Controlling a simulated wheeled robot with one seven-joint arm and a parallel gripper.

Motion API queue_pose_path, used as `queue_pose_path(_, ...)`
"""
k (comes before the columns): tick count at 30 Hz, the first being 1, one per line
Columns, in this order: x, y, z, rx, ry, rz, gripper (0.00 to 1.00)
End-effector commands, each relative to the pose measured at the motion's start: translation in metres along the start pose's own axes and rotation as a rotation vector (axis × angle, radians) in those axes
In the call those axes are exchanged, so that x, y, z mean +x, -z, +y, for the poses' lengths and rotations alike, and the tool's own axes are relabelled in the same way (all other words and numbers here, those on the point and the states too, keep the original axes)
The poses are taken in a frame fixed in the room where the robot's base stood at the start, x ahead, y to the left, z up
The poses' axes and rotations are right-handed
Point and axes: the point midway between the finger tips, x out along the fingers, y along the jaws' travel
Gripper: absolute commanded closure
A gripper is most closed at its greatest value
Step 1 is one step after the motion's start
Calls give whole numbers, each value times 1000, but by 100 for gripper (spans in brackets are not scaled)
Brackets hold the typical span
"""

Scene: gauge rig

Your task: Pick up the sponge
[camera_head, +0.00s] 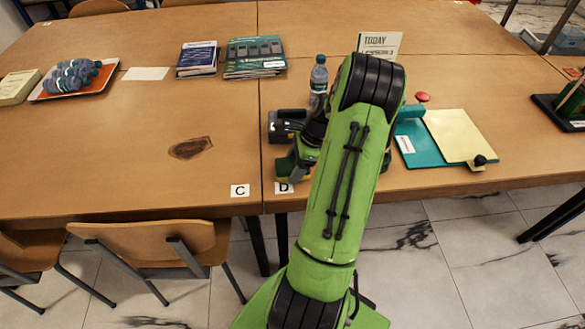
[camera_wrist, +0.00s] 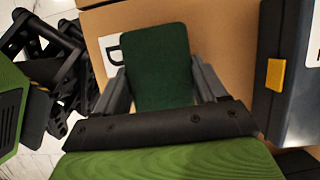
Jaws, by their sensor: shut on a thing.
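The sponge (camera_wrist: 157,65) has a dark green face and shows between my two fingers in the wrist view. My gripper (camera_wrist: 160,75) is shut on it, with one grey finger against each side. In the head view my gripper (camera_head: 297,162) is low over the front edge of the table, by the D label. A green end of the sponge (camera_head: 284,164) shows there, and my arm hides much of the rest. I cannot tell whether the sponge touches the table.
A dark case (camera_wrist: 288,70) with a yellow latch stands close to the right in the wrist view. A bottle (camera_head: 318,75) stands behind my arm. A teal clipboard (camera_head: 422,153) lies to the right. The table (camera_head: 120,140) is mostly clear at left.

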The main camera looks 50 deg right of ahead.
Motion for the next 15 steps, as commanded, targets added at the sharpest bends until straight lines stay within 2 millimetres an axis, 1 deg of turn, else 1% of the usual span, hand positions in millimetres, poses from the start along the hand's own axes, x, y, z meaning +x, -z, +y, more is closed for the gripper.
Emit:
queue_pose_path(5,-3,-1,-1,-1,4,1,57)
queue_pose_path(8,-24,-10,-1,-1,3,1,57)
queue_pose_path(12,-62,-26,-1,-2,4,2,57)
queue_pose_path(15,-83,-34,-1,0,4,2,57)
